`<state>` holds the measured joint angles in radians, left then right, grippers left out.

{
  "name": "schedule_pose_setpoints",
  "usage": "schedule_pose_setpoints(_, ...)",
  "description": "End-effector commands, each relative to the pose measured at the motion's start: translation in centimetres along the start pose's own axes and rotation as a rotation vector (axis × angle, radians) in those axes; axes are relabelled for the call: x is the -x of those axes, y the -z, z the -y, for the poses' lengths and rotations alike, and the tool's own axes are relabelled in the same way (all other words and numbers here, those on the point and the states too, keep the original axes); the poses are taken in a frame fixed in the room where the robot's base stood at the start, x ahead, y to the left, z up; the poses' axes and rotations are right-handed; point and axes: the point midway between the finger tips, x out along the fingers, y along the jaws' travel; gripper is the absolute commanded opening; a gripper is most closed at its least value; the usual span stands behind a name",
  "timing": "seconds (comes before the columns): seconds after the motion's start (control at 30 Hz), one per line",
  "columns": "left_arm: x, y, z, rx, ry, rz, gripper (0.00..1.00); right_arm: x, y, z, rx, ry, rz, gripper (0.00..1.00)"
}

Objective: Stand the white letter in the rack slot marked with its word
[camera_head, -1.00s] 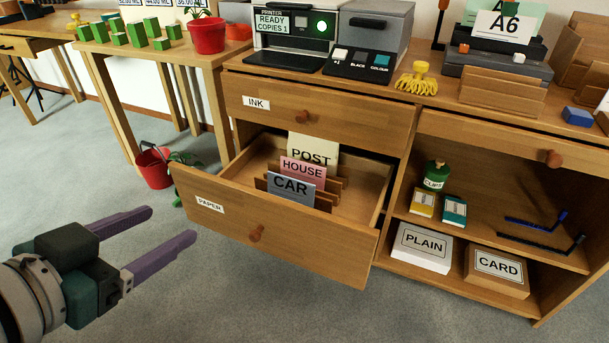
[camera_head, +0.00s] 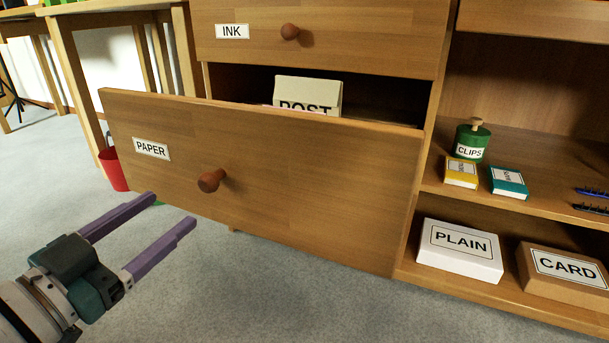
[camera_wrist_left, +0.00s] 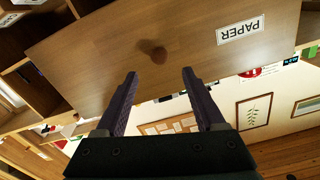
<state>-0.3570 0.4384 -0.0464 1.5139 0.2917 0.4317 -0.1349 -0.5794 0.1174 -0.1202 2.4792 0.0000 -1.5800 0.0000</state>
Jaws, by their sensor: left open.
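The PAPER drawer (camera_head: 300,165) stands pulled out of the cabinet. Its front hides most of its inside. A cream card reading POST (camera_head: 308,92) shows its upper part above the drawer front; the rest of the rack is hidden. I cannot make out a separate white letter. My left gripper (camera_head: 170,212) is open and empty, low in front of the drawer and left of its round knob (camera_head: 211,180). In the left wrist view the open fingers (camera_wrist_left: 159,76) point at the drawer front, with the knob (camera_wrist_left: 153,52) showing beyond them. My right gripper is out of view.
The INK drawer (camera_head: 325,35) above is shut. On the right are open shelves with a green CLIPS pot (camera_head: 471,140), small yellow and teal boxes, and PLAIN (camera_head: 459,251) and CARD boxes. A red bucket (camera_head: 112,168) stands at left. The grey floor in front is clear.

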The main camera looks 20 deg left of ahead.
Motion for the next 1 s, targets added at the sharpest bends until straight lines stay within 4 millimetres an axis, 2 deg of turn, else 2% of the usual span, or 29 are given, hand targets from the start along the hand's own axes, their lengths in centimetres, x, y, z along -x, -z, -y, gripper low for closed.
schedule_pose_setpoints(0.13,-1.6,-0.2,0.0,0.000,0.001,-0.007,0.71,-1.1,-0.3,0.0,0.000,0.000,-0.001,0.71)
schedule_pose_setpoints(0.4,-6.9,-0.3,-0.1,0.000,0.001,-0.007,0.71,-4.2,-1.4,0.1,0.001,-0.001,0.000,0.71)
schedule_pose_setpoints(0.53,-8.7,-0.2,-0.1,0.000,0.001,-0.004,0.71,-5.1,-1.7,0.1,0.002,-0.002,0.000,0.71)
schedule_pose_setpoints(0.7,-9.7,0.0,0.0,0.000,0.000,-0.001,0.71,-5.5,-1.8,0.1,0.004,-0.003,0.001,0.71)
schedule_pose_setpoints(0.97,-9.8,0.1,0.0,0.000,0.000,0.000,0.71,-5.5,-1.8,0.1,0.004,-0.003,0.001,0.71)
schedule_pose_setpoints(1.0,-9.8,0.1,0.0,0.000,0.000,0.000,0.67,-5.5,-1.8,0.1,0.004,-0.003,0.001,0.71)
